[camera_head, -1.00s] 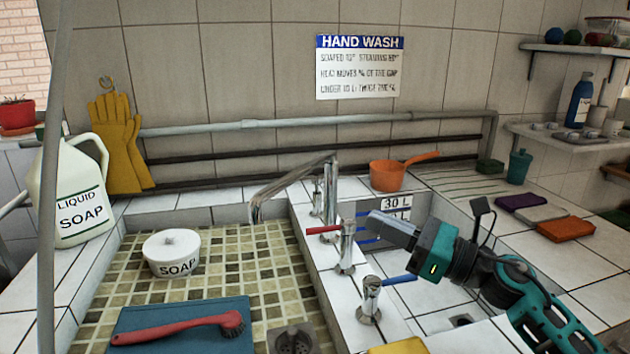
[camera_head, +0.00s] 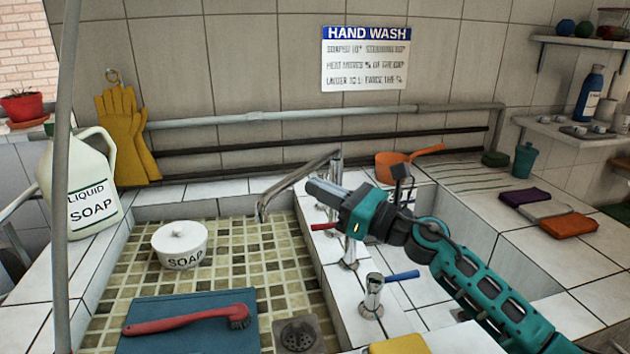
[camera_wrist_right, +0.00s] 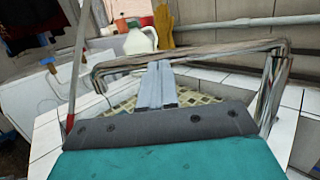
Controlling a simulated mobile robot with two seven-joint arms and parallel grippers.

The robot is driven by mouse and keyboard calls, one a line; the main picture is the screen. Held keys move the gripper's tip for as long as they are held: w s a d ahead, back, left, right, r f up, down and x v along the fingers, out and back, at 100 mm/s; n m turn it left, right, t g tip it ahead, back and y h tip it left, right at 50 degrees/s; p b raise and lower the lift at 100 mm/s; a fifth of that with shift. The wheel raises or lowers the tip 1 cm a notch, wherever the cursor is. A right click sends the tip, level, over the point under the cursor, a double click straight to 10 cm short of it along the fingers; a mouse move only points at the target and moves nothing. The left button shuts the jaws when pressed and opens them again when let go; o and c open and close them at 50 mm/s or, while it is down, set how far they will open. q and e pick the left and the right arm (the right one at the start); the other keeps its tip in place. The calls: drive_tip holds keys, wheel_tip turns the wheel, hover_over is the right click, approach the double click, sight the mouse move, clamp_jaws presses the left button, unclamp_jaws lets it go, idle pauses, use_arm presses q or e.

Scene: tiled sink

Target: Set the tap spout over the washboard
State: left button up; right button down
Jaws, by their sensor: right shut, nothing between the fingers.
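The chrome tap spout (camera_head: 298,178) stands on the tiled divider and reaches left, its bent-down tip over the mosaic-floored basin. It spans the right wrist view (camera_wrist_right: 200,50) from the upright at the right to the left. My right gripper (camera_head: 309,185) is shut and empty. Its fingertips are close to the spout's right side in the head view. In the right wrist view, the fingers (camera_wrist_right: 157,68) end just by the spout bar; I cannot tell whether they touch. I cannot clearly identify a washboard; a grooved surface (camera_head: 455,178) lies at the back right. My left gripper is out of view.
The mosaic basin (camera_head: 235,250) holds a white soap dish (camera_head: 180,243) and a blue board (camera_head: 190,338) with a red brush (camera_head: 185,318). Tap handles, one red (camera_head: 322,227) and one blue (camera_head: 402,275), stand near my arm. An orange pan (camera_head: 388,168) sits behind.

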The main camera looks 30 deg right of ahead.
sight(292, 183)
drive_tip(key=shift+w+a+r, duration=0.1)
drive_tip(key=shift+w+a, duration=0.25)
drive_tip(key=shift+w, duration=0.25)
drive_tip(key=shift+a+f+x, duration=0.1)
drive_tip(key=shift+f+x, duration=0.05)
drive_tip(key=shift+x, duration=0.6)
drive_tip(key=shift+a+f+x, duration=0.1)
drive_tip(key=shift+f+x, duration=0.05)
drive_tip(key=shift+x, duration=0.6)
drive_tip(key=shift+a+f+x, duration=0.1)
drive_tip(key=shift+f+x, duration=0.05)
drive_tip(key=shift+x, duration=0.65)
drive_tip(key=shift+s, duration=0.15)
